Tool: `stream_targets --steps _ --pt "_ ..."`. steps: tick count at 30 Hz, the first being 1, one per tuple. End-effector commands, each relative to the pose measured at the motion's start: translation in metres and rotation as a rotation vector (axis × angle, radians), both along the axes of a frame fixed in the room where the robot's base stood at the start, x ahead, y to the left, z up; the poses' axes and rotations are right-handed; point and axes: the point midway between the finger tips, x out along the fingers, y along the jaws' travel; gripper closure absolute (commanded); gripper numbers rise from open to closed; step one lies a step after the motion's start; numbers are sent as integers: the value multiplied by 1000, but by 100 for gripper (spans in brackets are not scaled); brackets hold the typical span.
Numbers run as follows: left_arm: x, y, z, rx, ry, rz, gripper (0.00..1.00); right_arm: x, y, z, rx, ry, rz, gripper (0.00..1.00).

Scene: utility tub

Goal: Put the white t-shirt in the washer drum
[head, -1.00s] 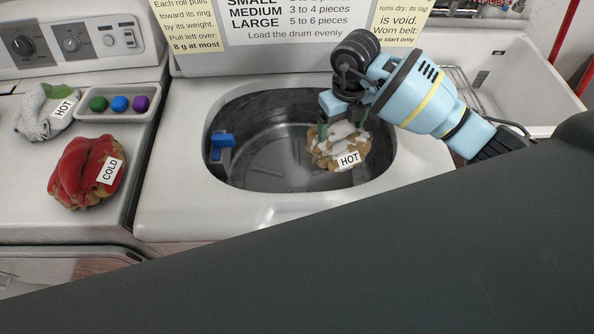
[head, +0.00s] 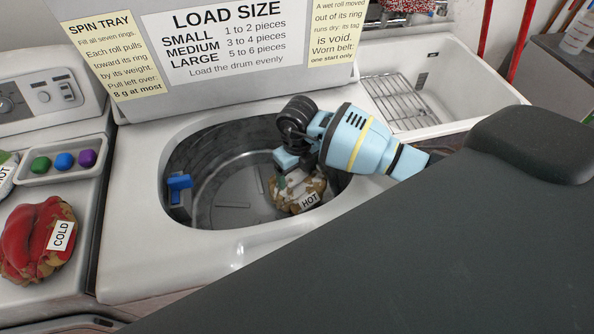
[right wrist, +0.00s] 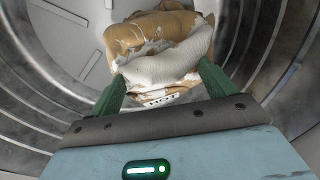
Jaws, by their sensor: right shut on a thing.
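A white-and-tan cloth bundle (head: 290,201) with a HOT label hangs inside the right part of the washer drum (head: 235,190). I take it for the white t-shirt. My right gripper (head: 288,176) reaches down through the drum opening and is shut on it. In the right wrist view, the green fingers pinch the white cloth of the bundle (right wrist: 165,65), with tan folds behind it. The ribbed drum wall (right wrist: 275,50) surrounds it there. I cannot tell whether the bundle touches the drum floor. My left gripper is not in view.
A blue fitting (head: 179,184) sits at the drum's left wall. A red bundle labelled COLD (head: 32,240) and a tray (head: 95,171) of coloured balls stand at the left. Another HOT-labelled bundle (head: 5,178) is cut off at the left edge. A sink (head: 445,70) is at the right.

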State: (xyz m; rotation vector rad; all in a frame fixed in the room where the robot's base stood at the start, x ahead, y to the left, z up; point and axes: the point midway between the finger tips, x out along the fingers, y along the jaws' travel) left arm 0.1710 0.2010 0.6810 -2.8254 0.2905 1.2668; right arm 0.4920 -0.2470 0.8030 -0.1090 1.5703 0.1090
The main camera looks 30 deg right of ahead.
Motion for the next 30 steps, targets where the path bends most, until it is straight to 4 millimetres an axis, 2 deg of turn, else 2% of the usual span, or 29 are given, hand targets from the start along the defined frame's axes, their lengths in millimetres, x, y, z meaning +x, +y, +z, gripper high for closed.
stream_targets --steps 25,26,29,30 --pt "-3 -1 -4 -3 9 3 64 1 0 -14 0 -3 0 59" --pt "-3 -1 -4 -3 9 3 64 1 0 -14 -1 -2 0 14" --pt "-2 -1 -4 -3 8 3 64 1 0 -14 -1 -2 0 1" --pt "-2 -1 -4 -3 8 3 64 1 0 -14 -1 -2 0 0"
